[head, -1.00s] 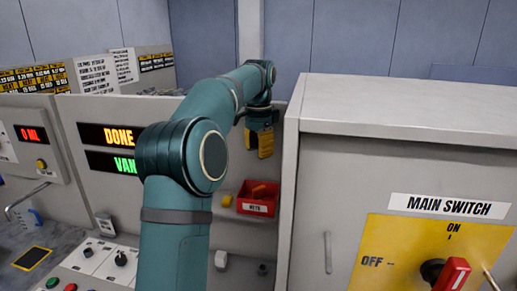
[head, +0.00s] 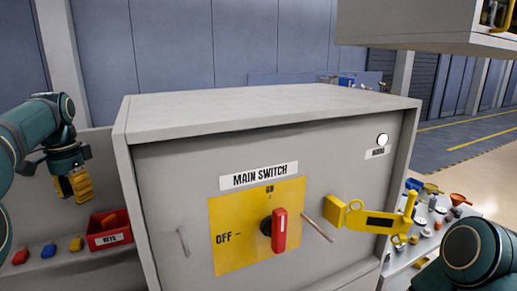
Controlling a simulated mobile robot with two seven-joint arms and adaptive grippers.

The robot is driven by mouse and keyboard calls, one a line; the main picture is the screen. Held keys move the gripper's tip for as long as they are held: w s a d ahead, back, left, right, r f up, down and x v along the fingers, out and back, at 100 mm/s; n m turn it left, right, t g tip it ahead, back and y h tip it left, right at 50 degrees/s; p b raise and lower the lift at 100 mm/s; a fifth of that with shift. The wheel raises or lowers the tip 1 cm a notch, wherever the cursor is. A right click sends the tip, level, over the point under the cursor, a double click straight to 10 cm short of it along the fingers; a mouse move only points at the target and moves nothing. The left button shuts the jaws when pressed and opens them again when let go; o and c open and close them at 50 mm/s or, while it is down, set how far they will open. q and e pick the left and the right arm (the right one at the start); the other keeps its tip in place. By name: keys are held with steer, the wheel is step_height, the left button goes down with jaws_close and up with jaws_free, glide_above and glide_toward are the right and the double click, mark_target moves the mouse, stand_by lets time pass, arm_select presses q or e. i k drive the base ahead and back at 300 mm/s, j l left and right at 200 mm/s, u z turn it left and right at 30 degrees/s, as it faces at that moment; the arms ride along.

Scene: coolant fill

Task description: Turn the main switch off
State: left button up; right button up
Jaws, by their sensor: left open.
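The main switch has a red handle (head: 279,230) on a black hub, in front of a yellow plate (head: 232,255) on the grey cabinet (head: 165,165). The handle stands upright, in line with the ON mark above it; OFF is printed to its left. A white label (head: 259,176) above reads MAIN SWITCH. My left gripper (head: 76,187), with yellow fingers, is open and empty, hanging left of the cabinet, well apart from the switch. My right arm shows only in part at the bottom right; its gripper is outside the view.
A red KEYS bin (head: 110,232) stands left of the cabinet, beside small coloured blocks (head: 48,250). A thin rod (head: 318,230) sticks out right of the handle. A yellow bracket (head: 372,220) is on the cabinet's right side. A cluttered table (head: 430,215) is at right.

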mark_target(274, 226)
steer(key=k, duration=1.25)
